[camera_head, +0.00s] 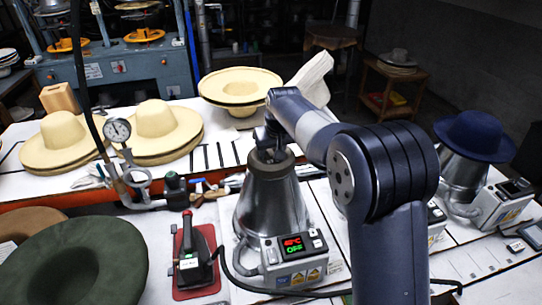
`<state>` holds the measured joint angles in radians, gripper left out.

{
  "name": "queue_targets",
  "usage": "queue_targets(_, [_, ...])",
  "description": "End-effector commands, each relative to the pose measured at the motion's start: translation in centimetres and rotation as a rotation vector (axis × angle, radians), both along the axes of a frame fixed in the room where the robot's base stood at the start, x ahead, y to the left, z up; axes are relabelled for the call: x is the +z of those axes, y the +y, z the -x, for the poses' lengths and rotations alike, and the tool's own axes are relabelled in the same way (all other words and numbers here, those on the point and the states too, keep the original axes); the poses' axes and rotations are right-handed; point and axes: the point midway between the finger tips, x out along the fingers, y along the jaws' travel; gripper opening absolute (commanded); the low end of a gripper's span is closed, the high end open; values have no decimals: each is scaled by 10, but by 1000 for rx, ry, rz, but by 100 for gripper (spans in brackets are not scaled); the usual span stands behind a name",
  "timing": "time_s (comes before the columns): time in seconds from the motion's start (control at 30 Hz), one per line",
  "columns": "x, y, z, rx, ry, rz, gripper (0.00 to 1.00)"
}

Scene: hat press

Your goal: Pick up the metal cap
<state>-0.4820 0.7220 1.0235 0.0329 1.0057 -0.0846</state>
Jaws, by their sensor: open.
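A shiny metal cone-shaped steamer (271,208) stands on the table near the middle, joined to a control box (293,262) with a lit display. On its top sits a dark round cap (272,160), the likely metal cap. My gripper (267,148) is open and points down right at the cap's top. The fingers are small and dark, so I cannot tell whether they touch the cap or straddle its knob. My arm comes in from the lower right and hides part of the table behind it.
A red-based iron (196,262) stands left of the steamer, with a pressure gauge (117,130) farther left. Straw hats (160,130) lie behind. A green hat (72,264) is at the front left. A second steamer bears a blue hat (474,135) at right.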

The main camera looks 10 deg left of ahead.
Motion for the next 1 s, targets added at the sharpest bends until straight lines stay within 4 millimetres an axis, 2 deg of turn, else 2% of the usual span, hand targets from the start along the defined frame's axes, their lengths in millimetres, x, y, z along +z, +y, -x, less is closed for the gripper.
queue_targets(0.23, [-2, 0, -1, 0, -1, -1, 41])
queue_targets(0.73, [-1, 0, -1, 0, -1, -1, 0])
queue_targets(1.0, [-1, 0, 0, 0, -1, -1, 0])
